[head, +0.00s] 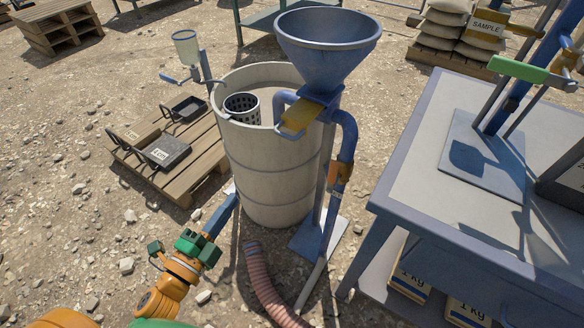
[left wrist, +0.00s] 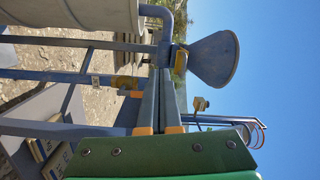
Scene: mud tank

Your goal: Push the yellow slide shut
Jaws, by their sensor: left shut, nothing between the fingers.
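The yellow slide (head: 301,116) sticks out toward the front left from under the neck of the blue hopper (head: 328,45), over the rim of the pale tank (head: 270,165). In the left wrist view the slide (left wrist: 181,62) shows small beside the hopper's narrow end (left wrist: 213,60). My left gripper (head: 233,197) is low in front of the tank, below and to the left of the slide and apart from it. Its blue fingers (left wrist: 167,72) are shut together and empty. My right gripper is not in view.
A blue pipe with an orange valve part (head: 340,175) runs down below the hopper. A ribbed hose (head: 262,280) lies in front. A grey table (head: 440,190) stands at right. A pallet with black trays (head: 190,150) is at left. Stony ground is free at front left.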

